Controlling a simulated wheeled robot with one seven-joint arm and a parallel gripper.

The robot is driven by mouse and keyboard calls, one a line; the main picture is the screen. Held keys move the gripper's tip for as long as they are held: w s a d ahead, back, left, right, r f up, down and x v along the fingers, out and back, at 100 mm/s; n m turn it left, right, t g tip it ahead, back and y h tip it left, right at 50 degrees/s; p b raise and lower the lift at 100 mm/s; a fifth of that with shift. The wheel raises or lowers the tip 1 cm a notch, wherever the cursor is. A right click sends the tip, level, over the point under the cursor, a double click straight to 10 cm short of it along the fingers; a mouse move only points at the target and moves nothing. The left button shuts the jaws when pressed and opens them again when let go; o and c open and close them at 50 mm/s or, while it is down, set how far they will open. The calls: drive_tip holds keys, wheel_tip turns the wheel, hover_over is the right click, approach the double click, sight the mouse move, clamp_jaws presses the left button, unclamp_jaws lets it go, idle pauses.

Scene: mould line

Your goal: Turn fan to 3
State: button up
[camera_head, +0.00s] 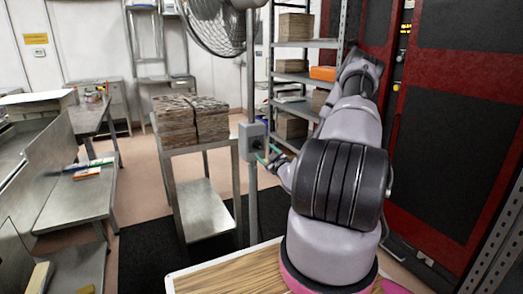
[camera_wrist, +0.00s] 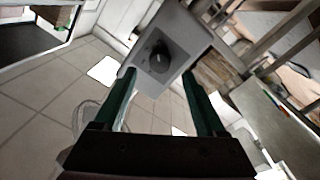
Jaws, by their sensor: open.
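The fan (camera_head: 215,22) is a caged black fan at the top of the head view, next to a grey pole (camera_head: 251,90). A grey control box (camera_head: 246,137) is on the pole. It also shows in the wrist view (camera_wrist: 181,32), with a round black knob (camera_wrist: 158,57) on its face. I cannot read any marks around the knob. My gripper (camera_wrist: 159,73) is open, with green fingers on either side of the knob in the picture. I cannot tell whether they touch it. In the head view my gripper (camera_head: 268,156) is just right of the box.
A metal cart (camera_head: 205,207) with stacked brown blocks (camera_head: 190,118) stands left of the pole. Metal shelves (camera_head: 306,43) with boxes stand behind my arm. Red and black cabinets (camera_head: 455,140) are at the right. A wooden tabletop (camera_head: 225,273) lies in front. Steel benches are at the left.

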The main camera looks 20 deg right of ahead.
drive_tip(key=shift+s+f, duration=0.1)
drive_tip(key=shift+s, duration=2.7)
